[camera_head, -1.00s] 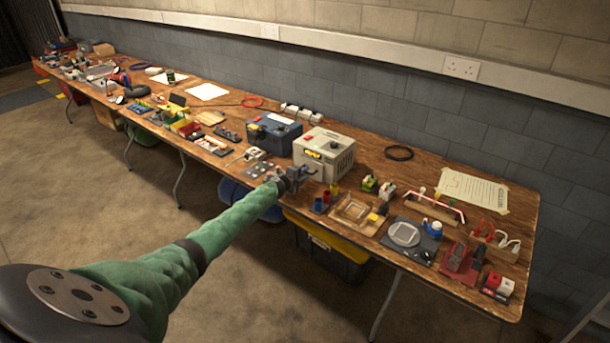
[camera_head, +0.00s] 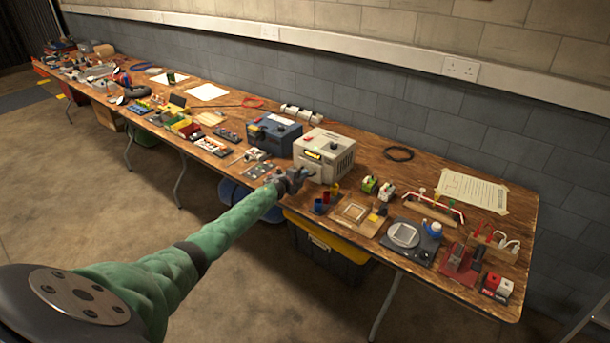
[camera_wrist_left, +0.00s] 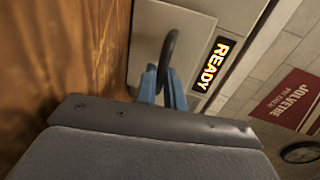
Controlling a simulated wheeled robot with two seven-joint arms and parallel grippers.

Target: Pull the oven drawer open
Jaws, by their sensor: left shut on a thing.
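The oven is a cream box (camera_head: 325,155) near the middle of the bench, with a lit READY display on its front. In the left wrist view, the display (camera_wrist_left: 213,66) is right of a dark curved handle (camera_wrist_left: 168,48) on a pale front panel (camera_wrist_left: 150,28). My left gripper (camera_head: 304,175) is at the oven's lower front. Its blue fingers (camera_wrist_left: 163,82) are shut on the dark handle, which partly hides between them. I cannot tell whether the drawer stands out from the oven. My right gripper is not in view.
A dark blue box (camera_head: 273,134) stands left of the oven. Small red and blue cups (camera_head: 326,202) and a wooden frame (camera_head: 352,212) lie close to the right of my gripper. The wooden bench (camera_head: 420,172) is crowded along its front. A black cable coil (camera_head: 398,154) lies behind.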

